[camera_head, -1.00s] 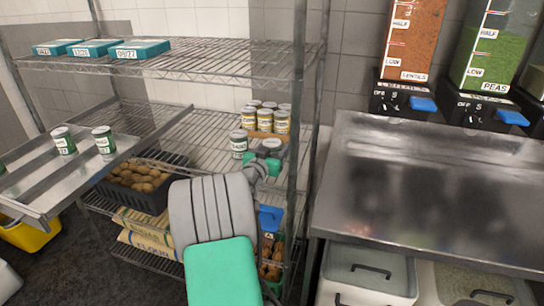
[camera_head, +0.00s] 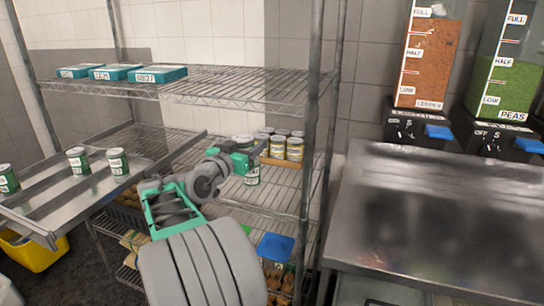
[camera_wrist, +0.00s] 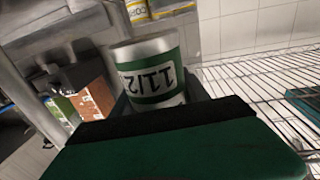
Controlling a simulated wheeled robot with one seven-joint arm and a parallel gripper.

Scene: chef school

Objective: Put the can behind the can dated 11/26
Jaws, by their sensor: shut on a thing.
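My gripper (camera_head: 240,162) is shut on a can whose grey end and green-and-white side show just above it in the head view. In the wrist view, which looks upside down, the held can (camera_wrist: 158,88) has a green label beginning "11/2"; the last digit is cut off. A second green-and-white can (camera_head: 252,178) stands on the middle wire shelf, partly hidden by my gripper.
Yellow-labelled cans (camera_head: 295,148) stand in a cardboard tray to the right of my gripper. More green cans (camera_head: 78,161) stand on the metal tray at left. The upper shelf (camera_head: 235,87) lies above; its right post (camera_head: 317,115) is near. Shelf room right of the second can is clear.

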